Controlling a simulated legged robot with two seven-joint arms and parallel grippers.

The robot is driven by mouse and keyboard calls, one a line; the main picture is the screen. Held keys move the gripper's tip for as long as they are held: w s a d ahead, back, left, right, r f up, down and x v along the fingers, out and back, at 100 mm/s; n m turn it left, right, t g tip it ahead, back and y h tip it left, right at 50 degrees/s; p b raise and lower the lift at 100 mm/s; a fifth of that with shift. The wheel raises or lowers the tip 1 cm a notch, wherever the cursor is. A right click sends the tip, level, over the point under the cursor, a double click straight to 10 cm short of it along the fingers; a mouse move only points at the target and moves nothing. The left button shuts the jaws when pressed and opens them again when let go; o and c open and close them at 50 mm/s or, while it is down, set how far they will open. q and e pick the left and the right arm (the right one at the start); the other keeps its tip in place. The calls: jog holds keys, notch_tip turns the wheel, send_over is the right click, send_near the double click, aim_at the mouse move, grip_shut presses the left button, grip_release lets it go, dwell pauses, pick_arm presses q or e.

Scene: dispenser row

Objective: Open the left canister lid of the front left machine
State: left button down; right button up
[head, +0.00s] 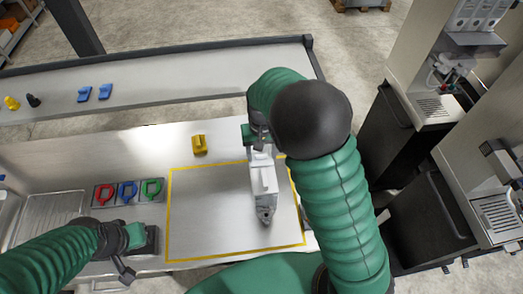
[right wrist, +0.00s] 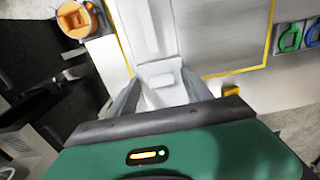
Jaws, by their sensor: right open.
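Two dispensing machines stand at the right of the head view: one machine (head: 423,50) with white canister-like parts at its top edge, and another machine (head: 462,178) nearer me. The top is cut off, so no canister lid shows clearly. My right gripper (head: 257,145) points down over the table, partly hidden by my arm. In the right wrist view its grey fingers (right wrist: 160,92) are open, one on each side of the near end of a long white object (right wrist: 150,35). That object (head: 264,180) lies inside the yellow outline. My left gripper (head: 125,268) is low at the left; its jaws are unclear.
A yellow block (head: 199,145) sits by the outline. Red, blue and green pieces (head: 127,191) sit in a row of holders at left. A raised shelf (head: 180,72) runs behind. An orange ring-shaped thing (right wrist: 75,20) shows in the wrist view.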

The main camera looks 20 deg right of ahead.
jog(key=shift+w+f, duration=0.15)
jog(key=shift+w, duration=0.2)
jog(key=c, duration=0.6)
jog(key=shift+s+a, duration=0.1)
jog(key=shift+s, duration=0.05)
grip_shut()
